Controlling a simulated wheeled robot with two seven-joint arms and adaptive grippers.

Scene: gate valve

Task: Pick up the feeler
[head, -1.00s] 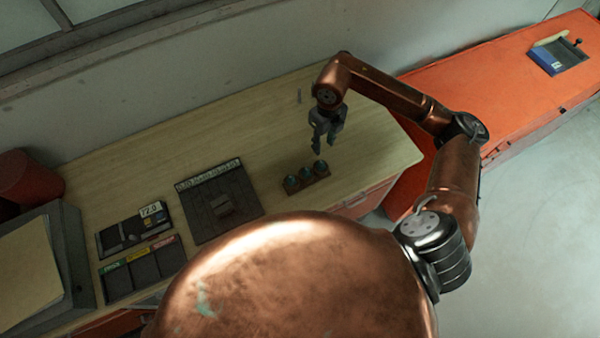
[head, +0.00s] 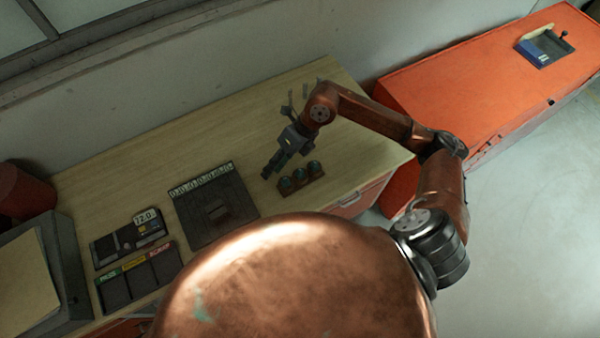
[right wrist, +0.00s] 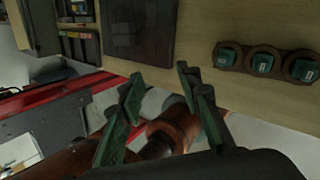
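I cannot tell for sure which thing is the feeler. A dark board (head: 195,222) with a row of pale labels along its back edge lies on the bench, and a small grey block (head: 217,210) sits on it. My right gripper (head: 269,174) is above the bench, to the right of the board and just left of a small rack of cups. In the right wrist view its green fingers (right wrist: 160,112) are apart with nothing between them. My left gripper is not in view.
A wooden rack (head: 303,185) holds three teal-topped round pieces. A device reading 72.0 (head: 128,240) and a tray with coloured labels (head: 140,278) stand left of the board. An orange cabinet (head: 470,85) stands at right. The bench behind the board is clear.

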